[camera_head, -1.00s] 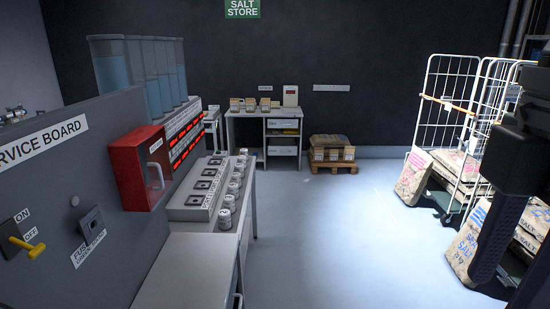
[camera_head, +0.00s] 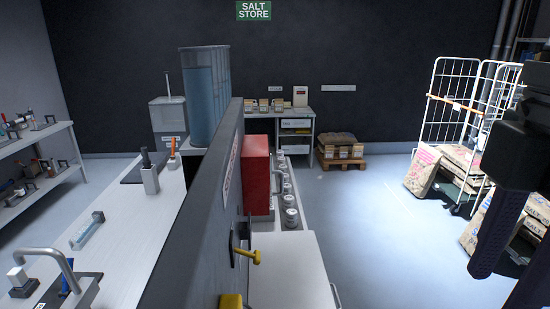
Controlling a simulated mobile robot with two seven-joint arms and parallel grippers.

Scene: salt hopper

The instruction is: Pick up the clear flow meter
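A clear, bluish bar-shaped piece (camera_head: 87,229), which looks like the clear flow meter, lies on the white bench (camera_head: 130,262) at the left. It lies at a slant, with a small dark-and-grey fitting (camera_head: 98,216) at its far end. No gripper is near it. Dark parts of my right arm stand at the right edge of the view, far from the bench. I make out no fingertips there. My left arm and gripper do not show.
A grey board (camera_head: 205,230) with a red box (camera_head: 257,177) stands upright along the bench's right side. A bent metal tube (camera_head: 52,262) stands at the bench's near left. Shelves (camera_head: 38,160) stand further left. Open floor (camera_head: 385,250) and a wire cage trolley (camera_head: 455,105) are at the right.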

